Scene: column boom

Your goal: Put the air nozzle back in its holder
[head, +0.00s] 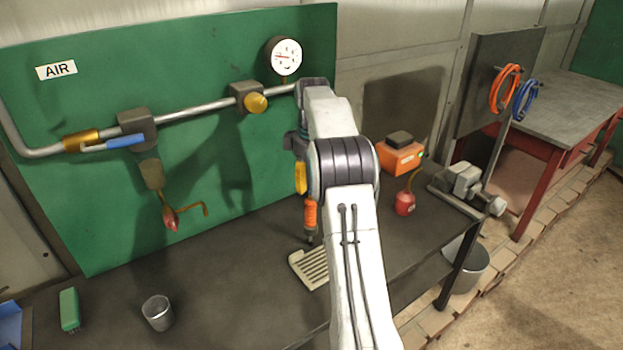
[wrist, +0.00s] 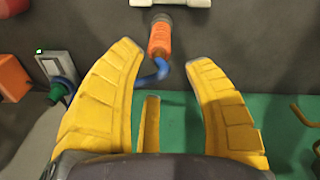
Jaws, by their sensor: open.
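An orange piece with a dark tip (head: 310,215), which looks like the air nozzle, shows just below my gripper in the head view. In the wrist view it (wrist: 160,42) shows beyond the fingertips, between them sideways, with a blue curved part at its near end. My gripper (wrist: 162,55) is open, its yellow fingers apart and not seen touching it. In the head view one yellow finger (head: 300,178) shows and my arm hides the rest. I cannot tell which fitting is the holder. A brown fitting (head: 152,175) hangs on the green wall, with a red piece below it.
A beige slotted tray (head: 312,268) lies on the dark bench below my gripper. An orange box (head: 401,157) and a red rounded object (head: 404,203) are to the right. The bench middle-left is clear.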

